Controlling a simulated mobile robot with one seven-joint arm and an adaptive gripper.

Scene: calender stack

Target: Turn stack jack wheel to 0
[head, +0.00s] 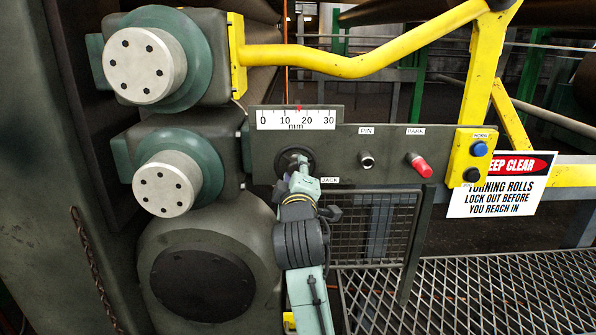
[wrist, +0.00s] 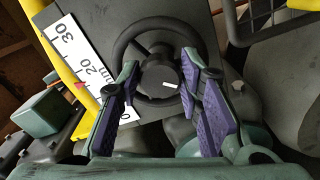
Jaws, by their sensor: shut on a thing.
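The stack jack wheel is a small dark handwheel (head: 282,157) on the grey panel, above the JACK label (head: 330,180). My gripper (head: 298,160) covers much of it in the head view. In the wrist view my gripper (wrist: 160,64) has its purple-padded fingers on either side of the wheel's hub (wrist: 158,88), inside the rim, and is shut on the wheel. A white mark shows on the hub. The white mm scale (head: 296,119) above runs from 0 to 30. Its red pointer (head: 298,108) stands between 10 and 20, around 16.
To the right on the panel are a PIN knob (head: 367,160), a red PARK knob (head: 419,166) and a yellow box (head: 470,158) with blue and black buttons. A yellow rail (head: 350,66) crosses above. Large roll ends (head: 163,190) stand close on the left.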

